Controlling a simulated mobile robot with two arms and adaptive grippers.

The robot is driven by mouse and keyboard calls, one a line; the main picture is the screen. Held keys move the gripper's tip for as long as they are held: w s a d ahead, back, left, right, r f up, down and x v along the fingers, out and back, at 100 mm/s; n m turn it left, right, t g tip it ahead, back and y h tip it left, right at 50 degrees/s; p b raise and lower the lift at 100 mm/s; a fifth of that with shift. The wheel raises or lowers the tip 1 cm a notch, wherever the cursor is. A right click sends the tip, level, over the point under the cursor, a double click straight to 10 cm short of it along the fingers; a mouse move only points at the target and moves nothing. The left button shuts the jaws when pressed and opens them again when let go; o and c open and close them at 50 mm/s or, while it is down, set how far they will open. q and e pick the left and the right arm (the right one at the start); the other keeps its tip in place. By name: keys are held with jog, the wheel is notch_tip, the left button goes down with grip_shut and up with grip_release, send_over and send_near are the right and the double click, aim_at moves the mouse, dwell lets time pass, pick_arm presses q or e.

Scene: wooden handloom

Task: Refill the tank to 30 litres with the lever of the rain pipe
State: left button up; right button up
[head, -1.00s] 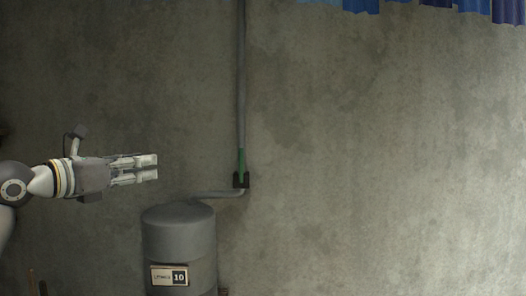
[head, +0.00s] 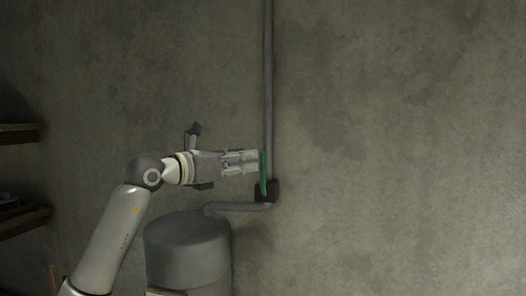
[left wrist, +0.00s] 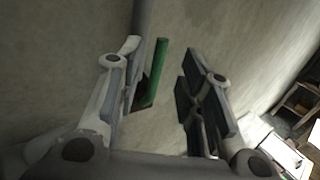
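The green lever (head: 263,175) stands roughly upright at the dark valve block (head: 267,191) on the rain pipe (head: 268,85). The grey tank (head: 188,251) stands below, and its label (head: 160,292) is cut off at the lower edge, so the number is not readable. My left gripper (head: 252,162) points right with its fingertips at the lever's upper part. In the left wrist view, the gripper (left wrist: 160,82) is open. The lever (left wrist: 155,73) shows in the gap between the fingers, nearer the left one; contact cannot be told. My right gripper is not in view.
A grey outlet pipe (head: 236,207) runs from the valve block to the tank top. Wooden shelves (head: 20,133) are at the left edge. The concrete wall (head: 410,130) right of the pipe is bare.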

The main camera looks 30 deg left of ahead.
aim_at(261, 158)
pick_arm(q)
jog(key=p+x, duration=0.1)
jog(key=x, duration=0.3)
jog(key=shift+w+d, duration=0.15)
jog(key=shift+d, duration=0.05)
jog(key=shift+p+x, duration=0.65)
jog(key=shift+x, duration=0.5)
jog(key=shift+w+f, duration=0.15)
jog(key=shift+c, duration=0.3)
grip_shut()
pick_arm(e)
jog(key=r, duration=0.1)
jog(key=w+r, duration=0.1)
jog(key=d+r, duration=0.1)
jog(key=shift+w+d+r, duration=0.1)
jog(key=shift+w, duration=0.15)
